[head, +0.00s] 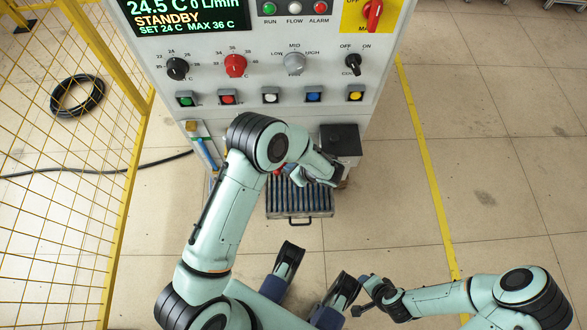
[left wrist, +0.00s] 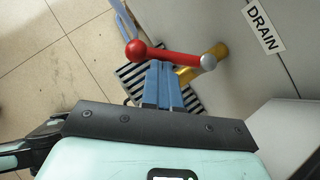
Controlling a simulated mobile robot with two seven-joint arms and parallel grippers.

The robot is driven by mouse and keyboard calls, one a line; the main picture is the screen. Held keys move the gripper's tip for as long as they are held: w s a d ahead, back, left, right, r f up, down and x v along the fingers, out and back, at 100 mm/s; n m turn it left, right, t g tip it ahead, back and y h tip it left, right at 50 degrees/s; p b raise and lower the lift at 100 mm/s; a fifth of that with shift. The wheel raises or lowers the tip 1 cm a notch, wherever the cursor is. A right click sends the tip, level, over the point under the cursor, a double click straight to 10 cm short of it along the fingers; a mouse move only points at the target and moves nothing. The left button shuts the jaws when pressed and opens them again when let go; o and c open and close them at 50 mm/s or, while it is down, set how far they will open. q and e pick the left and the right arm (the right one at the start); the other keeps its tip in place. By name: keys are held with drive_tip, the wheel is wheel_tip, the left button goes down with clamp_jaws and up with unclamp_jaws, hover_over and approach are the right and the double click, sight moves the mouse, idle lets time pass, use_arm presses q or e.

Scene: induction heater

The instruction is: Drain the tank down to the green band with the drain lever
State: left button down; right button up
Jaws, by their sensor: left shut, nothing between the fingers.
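The red drain lever (left wrist: 172,56) shows in the left wrist view. It has a red ball end on the left and a grey hub on the right, by a yellow pipe (left wrist: 217,53). The white DRAIN label (left wrist: 263,26) is on the panel to its right. My left gripper (left wrist: 159,64) is shut and empty, its blue fingertips just at the lever; I cannot tell whether they touch. In the head view my left gripper (head: 299,177) is low in front of the cabinet, and my arm mostly hides the lever. My right gripper (head: 365,292) is low right, its jaws unclear. The green band cannot be made out.
The control cabinet (head: 210,72) has knobs, buttons and a display reading STANDBY. A slatted tray (head: 315,203) is below my left gripper, and a dark box (head: 342,140) is right of it. A yellow mesh fence (head: 60,200) stands at left. Floor at right is clear.

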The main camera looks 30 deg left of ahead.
use_arm(q)
drive_tip(key=shift+s+a+m+t, duration=0.15)
drive_tip(key=shift+a+m+t, duration=0.2)
drive_tip(key=shift+m+t, duration=0.25)
drive_tip(key=a+m+t+b, duration=0.1)
drive_tip(key=m, duration=0.1)
drive_tip(key=a+m+t+h+b, duration=0.1)
drive_tip(key=m, duration=0.1)
drive_tip(key=shift+s+a+f+m+t+h, duration=0.1)
drive_tip(key=shift+a+m+t+h, duration=0.2)
drive_tip(key=shift+a, duration=0.1)
drive_tip(key=shift+a+b, duration=0.3)
drive_tip(key=shift+a, duration=0.05)
drive_tip(key=shift+w+a+b, duration=0.35)
drive_tip(key=shift+a, duration=0.35)
use_arm(e)
drive_tip(key=shift+t+h, duration=0.3)
drive_tip(key=shift+w+d+f, duration=0.35)
drive_tip(key=shift+f, duration=0.35)
drive_tip(key=shift+w+d+f, duration=0.35)
drive_tip(key=shift+d+f, duration=0.05)
drive_tip(key=shift+f, duration=0.3)
drive_tip(key=shift+w+d+f, duration=0.35)
drive_tip(key=shift+f, duration=0.35)
drive_tip(key=shift+s, duration=0.1)
use_arm(q)
drive_tip(key=shift+d, duration=0.15)
